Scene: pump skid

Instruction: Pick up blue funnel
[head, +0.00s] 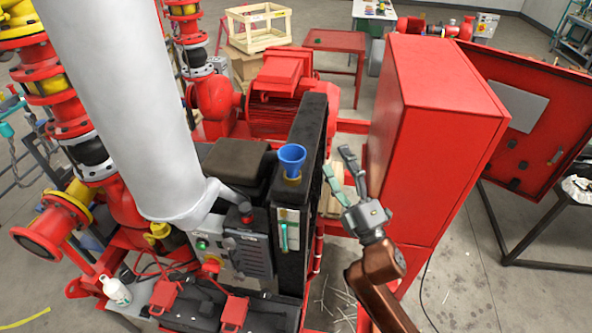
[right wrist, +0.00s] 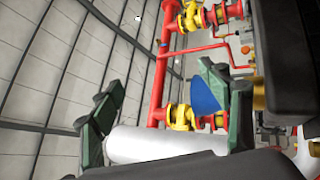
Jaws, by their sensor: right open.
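The blue funnel (head: 291,157) stands upright, mouth up, in a brass-coloured neck (head: 291,179) on top of a black upright housing. My right gripper (head: 335,158) is open and empty, just right of the funnel and apart from it, with its fingers pointing up and left. In the right wrist view the blue funnel (right wrist: 206,96) shows beside the right-hand finger, which partly covers it. The gap between my right gripper's fingers (right wrist: 160,78) holds nothing. My left gripper is not in view.
A large white cylinder (head: 125,100) rises left of the funnel. A tall red cabinet (head: 432,130) stands close to the right of my right gripper. A red motor (head: 283,85) lies behind the funnel. The black housing (head: 313,130) extends back from the funnel.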

